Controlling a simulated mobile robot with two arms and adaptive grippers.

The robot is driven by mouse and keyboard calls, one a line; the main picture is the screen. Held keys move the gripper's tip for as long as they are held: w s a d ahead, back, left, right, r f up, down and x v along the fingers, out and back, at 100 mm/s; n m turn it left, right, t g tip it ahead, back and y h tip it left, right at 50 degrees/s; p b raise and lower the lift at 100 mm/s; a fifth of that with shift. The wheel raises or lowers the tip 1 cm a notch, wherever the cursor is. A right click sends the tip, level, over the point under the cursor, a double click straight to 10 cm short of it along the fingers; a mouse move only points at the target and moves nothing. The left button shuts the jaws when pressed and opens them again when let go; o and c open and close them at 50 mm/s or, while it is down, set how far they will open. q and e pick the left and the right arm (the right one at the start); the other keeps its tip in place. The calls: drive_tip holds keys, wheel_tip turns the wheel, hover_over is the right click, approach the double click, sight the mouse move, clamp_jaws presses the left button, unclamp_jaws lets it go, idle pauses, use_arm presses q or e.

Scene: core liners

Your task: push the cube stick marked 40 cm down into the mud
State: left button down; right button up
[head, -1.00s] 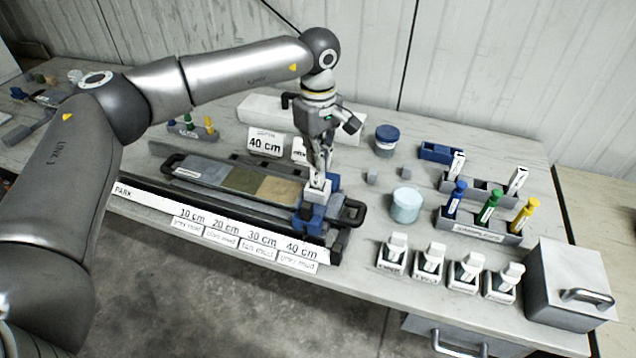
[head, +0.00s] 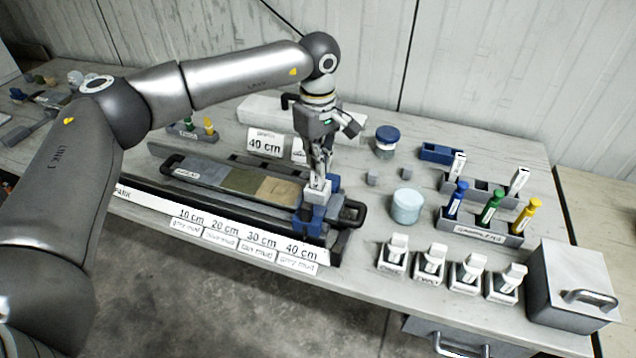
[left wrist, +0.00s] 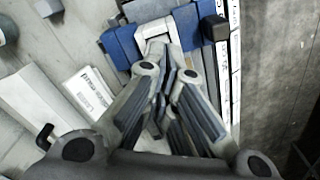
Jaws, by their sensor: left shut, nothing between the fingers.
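My left gripper (head: 318,178) is shut and points down over the right end of the core tray, with nothing between its fingers. Its fingertips are at the top of a white cube stick (head: 317,190) that stands upright in a blue guide (head: 308,222) by the 40 cm mark. I cannot tell whether they touch. The left wrist view also shows the shut fingers (left wrist: 160,85) in front of the white stick head (left wrist: 153,30) and the blue guide (left wrist: 120,45). The mud in the tray shows grey, olive and tan sections (head: 240,180); the stick's lower end is hidden.
A depth strip (head: 245,240) runs along the table's front edge. A "40 cm" card (head: 265,143) stands behind the tray. To the right are a pale blue jar (head: 406,205), a marker rack (head: 480,230), several white-capped holders (head: 430,262) and a grey box (head: 570,285).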

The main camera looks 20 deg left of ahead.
use_arm(q)
drive_tip(key=shift+r, duration=0.15)
drive_tip(key=shift+r+p, duration=1.95)
drive_tip(key=shift+r, duration=1.45)
drive_tip(key=shift+f, duration=0.1)
